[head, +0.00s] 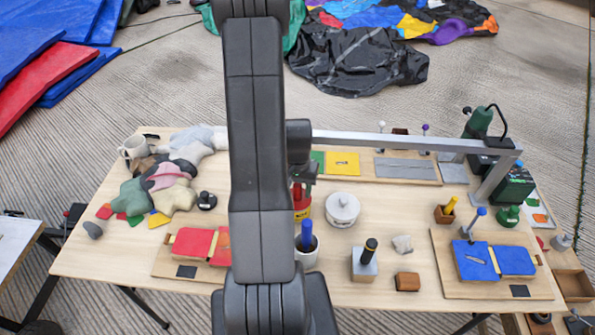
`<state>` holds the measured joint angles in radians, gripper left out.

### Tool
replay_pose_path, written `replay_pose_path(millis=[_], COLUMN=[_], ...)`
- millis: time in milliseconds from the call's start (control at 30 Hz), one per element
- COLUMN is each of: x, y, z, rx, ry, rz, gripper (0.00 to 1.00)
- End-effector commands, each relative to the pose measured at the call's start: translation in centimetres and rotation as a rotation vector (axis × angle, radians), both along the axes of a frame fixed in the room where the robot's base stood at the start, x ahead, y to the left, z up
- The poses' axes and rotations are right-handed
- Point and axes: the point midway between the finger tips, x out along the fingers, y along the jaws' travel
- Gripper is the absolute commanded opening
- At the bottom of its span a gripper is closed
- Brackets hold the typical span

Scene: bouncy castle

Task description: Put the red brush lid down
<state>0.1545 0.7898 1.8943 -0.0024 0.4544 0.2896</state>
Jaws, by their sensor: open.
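A red pot with a yellow label (303,212) stands on the wooden table, partly hidden behind my arm. A red upright piece (298,190), which looks like the red brush lid, shows at its top. I cannot tell whether it rests on the pot or sits apart from it. My gripper (303,177) is open, small and dark in the head view, just above this red piece. My arm hides its left side, so any contact between the fingers and the red piece is unclear.
A white lidded jar (342,210) stands close to the right of the pot. A cup with a blue handle (306,248) stands in front. A grey metal bar (400,141) spans the table's back right. Cloth scraps (165,187) lie left. Bare wood shows around (385,215).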

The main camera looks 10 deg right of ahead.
Motion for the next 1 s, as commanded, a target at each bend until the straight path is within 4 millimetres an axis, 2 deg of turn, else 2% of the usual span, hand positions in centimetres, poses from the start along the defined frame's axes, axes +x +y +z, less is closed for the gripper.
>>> replay_pose_path(millis=[600,800,1000], x=[0.0,0.0,-0.1], y=[0.0,0.0,0.0], z=[9.2,10.7,11.0], rx=[-0.001,0.000,0.000], ry=[-0.004,0.000,0.000], rz=[0.000,0.000,0.000], gripper=[0.47,0.47,0.47])
